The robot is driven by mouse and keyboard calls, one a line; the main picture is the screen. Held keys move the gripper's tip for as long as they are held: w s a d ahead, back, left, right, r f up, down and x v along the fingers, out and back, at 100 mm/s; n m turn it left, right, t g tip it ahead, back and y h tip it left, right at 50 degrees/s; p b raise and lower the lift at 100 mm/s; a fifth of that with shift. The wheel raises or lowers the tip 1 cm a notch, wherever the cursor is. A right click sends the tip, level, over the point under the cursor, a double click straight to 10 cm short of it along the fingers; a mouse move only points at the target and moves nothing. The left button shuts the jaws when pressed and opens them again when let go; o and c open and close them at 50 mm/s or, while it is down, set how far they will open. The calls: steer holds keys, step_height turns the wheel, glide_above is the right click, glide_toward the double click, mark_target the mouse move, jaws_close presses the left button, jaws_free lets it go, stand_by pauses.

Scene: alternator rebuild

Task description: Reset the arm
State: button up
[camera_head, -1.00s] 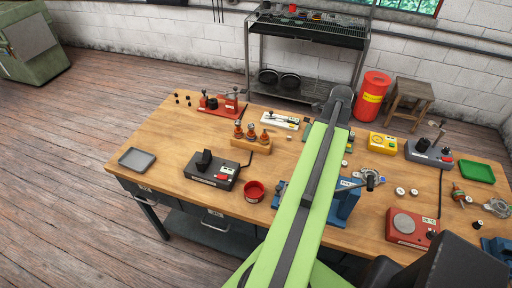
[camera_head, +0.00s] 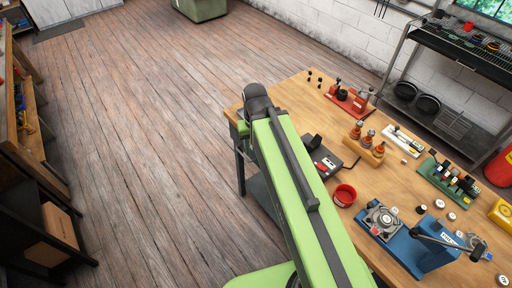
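My green arm (camera_head: 300,197) reaches up from the bottom edge of the head view, across the workbench's left part. Its dark far end (camera_head: 255,95) lies over the bench's left corner. My gripper's fingers do not show; they are hidden beyond that end. I cannot see whether anything is held.
The wooden workbench (camera_head: 440,170) holds a red cup (camera_head: 344,195), a blue vise-like fixture (camera_head: 405,247), a dark device (camera_head: 325,160), a wooden block with orange-brown pieces (camera_head: 364,152) and a red fixture (camera_head: 349,100). A shelf unit (camera_head: 15,125) stands left. The wooden floor (camera_head: 150,120) between is clear.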

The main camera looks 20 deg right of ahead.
steer(key=shift+a, duration=0.1)
steer(key=shift+f, duration=0.1)
step_height(320, 180, down, 6)
steer(key=b, duration=0.6)
steer(key=shift+s, duration=0.15)
stand_by(0.5)
